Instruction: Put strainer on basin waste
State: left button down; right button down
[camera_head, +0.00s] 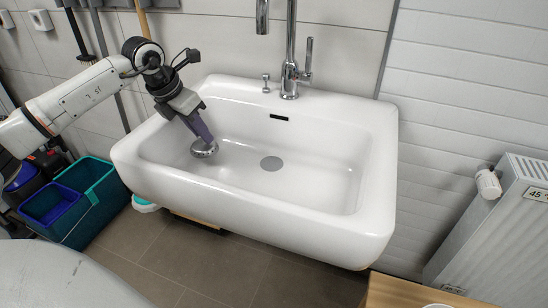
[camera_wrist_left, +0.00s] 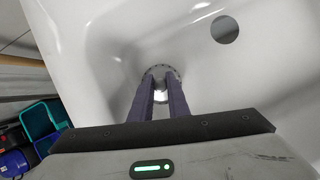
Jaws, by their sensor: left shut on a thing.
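The strainer (camera_head: 204,149) is a small round metal disc at the left side of the white basin (camera_head: 376,140). My left gripper (camera_head: 205,141) reaches down into the basin and is shut on the strainer. In the left wrist view the strainer (camera_wrist_left: 160,82) shows between and beyond the two purple fingertips (camera_wrist_left: 160,84). The basin waste (camera_head: 271,163) is a round grey opening in the basin floor, to the right of the strainer and apart from it. It also shows in the left wrist view (camera_wrist_left: 225,29) at the upper right. My right gripper is not in view.
A chrome tap (camera_head: 290,70) with a lever stands on the basin's back rim, beside a small chrome knob (camera_head: 266,83). Teal and blue buckets (camera_head: 85,190) stand on the floor at left. A radiator (camera_head: 500,230) is at right. The basin floor is otherwise clear.

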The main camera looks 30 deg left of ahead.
pick_arm(q)
jog(key=shift+w+d, duration=0.15)
jog(key=shift+w, duration=0.05)
jog(key=w+d, duration=0.2)
jog(key=d, duration=0.3)
jog(key=w+d+p, duration=0.1)
jog(key=w+d, duration=0.2)
jog(key=d, duration=0.1)
jog(key=w+d+p, duration=0.1)
jog(key=w+d, duration=0.2)
jog(key=d, duration=0.2)
jog(key=shift+w+d, duration=0.1)
jog(key=shift+d, duration=0.35)
jog(key=shift+f, duration=0.4)
notch_tip(320, 180, down, 2)
jog(key=shift+f, duration=0.4)
